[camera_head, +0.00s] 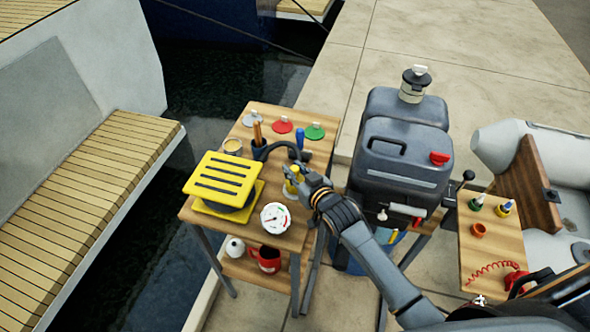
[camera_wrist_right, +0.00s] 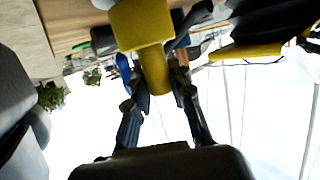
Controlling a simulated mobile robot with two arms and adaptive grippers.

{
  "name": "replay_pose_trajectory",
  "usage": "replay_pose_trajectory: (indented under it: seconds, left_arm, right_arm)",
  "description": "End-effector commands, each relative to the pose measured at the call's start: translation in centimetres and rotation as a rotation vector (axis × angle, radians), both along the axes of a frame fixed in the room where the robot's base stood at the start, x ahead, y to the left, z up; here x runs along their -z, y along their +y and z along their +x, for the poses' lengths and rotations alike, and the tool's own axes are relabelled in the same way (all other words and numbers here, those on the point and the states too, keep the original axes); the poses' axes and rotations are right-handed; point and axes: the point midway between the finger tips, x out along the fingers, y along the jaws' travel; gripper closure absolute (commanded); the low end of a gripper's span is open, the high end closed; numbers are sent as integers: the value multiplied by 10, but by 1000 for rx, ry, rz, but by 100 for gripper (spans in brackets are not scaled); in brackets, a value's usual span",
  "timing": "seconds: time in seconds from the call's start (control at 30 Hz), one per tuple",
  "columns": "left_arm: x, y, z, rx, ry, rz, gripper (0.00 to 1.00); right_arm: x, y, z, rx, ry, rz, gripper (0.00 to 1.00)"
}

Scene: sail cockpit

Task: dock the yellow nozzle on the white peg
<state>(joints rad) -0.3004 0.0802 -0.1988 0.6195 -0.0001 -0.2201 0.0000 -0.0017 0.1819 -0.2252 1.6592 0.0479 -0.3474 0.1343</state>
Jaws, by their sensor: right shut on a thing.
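My right gripper (camera_head: 297,180) reaches in from the lower right over the right side of a small wooden table. It is shut on the yellow nozzle (camera_head: 290,187), which is partly hidden by the fingers in the head view. In the right wrist view the nozzle (camera_wrist_right: 153,68) is a yellow cylinder with a wider block at one end, between the two fingers of the right gripper (camera_wrist_right: 160,85). A short white bar (camera_head: 405,209) sticks out of the grey engine's front; I cannot tell whether it is the white peg.
The wooden table (camera_head: 325,150) holds a yellow slatted block (camera_head: 222,176), a round white gauge (camera_head: 275,218), a tool cup and colored discs. The grey engine (camera_head: 400,160) stands to the right. A smaller wooden table (camera_head: 480,262) with small pots is farther right.

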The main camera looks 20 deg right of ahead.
Motion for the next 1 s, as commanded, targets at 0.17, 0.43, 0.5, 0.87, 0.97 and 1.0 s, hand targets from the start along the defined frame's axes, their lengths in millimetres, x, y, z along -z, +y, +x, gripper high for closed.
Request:
replay_pose_trajectory:
  seconds: [0.17, 0.43, 0.5, 0.87, 0.97, 1.0]
  left_arm:
    - [3, 0, 0, 0, 0, 0, 28]
    - [7, 0, 0, 1, 0, 0, 28]
    - [7, 0, 0, 1, 0, 0, 28]
    - [6, 0, 0, 2, -1, -1, 28]
    - [2, -1, 0, 2, -1, -1, 28]
    - [-1, -1, 0, 2, -1, -1, 28]
  right_arm:
    - [4, 0, 0, 0, -1, 0, 100]
    - [10, 0, 0, 0, -1, 0, 100]
    - [11, 0, 0, 0, -1, 0, 100]
    - [11, 0, 0, 0, 1, 0, 69]
    - [8, -1, -4, 0, 2, 0, 69]
    - [7, -1, -6, 0, 2, 0, 69]
